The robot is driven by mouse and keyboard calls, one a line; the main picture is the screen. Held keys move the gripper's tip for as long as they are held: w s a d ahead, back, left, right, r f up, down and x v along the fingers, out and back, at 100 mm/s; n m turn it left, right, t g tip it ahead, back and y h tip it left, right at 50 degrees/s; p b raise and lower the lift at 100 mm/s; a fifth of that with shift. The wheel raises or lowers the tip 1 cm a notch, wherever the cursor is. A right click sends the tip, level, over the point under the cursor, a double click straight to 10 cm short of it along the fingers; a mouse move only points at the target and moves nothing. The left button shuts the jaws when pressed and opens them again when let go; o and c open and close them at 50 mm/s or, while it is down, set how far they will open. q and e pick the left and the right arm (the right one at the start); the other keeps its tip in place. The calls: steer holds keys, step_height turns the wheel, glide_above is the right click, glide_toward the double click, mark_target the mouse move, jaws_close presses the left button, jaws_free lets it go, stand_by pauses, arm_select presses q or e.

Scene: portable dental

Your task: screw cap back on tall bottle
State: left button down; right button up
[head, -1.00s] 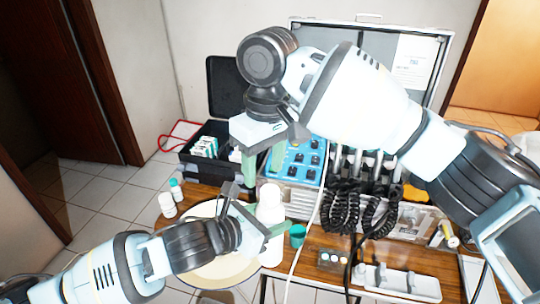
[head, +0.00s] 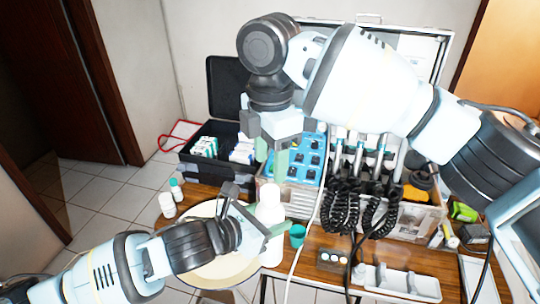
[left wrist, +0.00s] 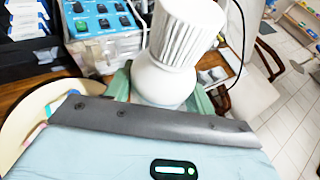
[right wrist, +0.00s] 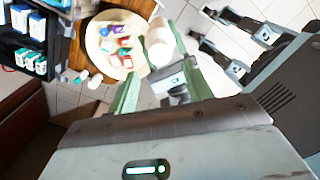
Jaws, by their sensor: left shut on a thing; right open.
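My right gripper (head: 271,160) is above the bottle, fingers pointing down, open and empty. In the right wrist view the bottle (right wrist: 160,42) appears beyond and between the two green fingers, apart from them.
A round cream tray (head: 215,272) lies under my left gripper. A teal cup (head: 297,235) stands just right of the bottle. Small white bottles (head: 168,205) are at the left. Behind are a blue-panelled unit (head: 308,160), coiled black hoses (head: 342,205) and an open black case (head: 205,158).

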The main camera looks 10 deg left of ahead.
mark_target(270, 190)
stand_by(0.4)
steer(key=shift+f, duration=4)
steer(key=shift+c, duration=0.4)
steer(key=c, duration=0.9)
steer(key=m, duration=0.8)
steer(key=shift+s, duration=0.1)
steer(key=m, duration=0.7)
steer(key=shift+m, duration=0.3)
steer(key=o, duration=1.1)
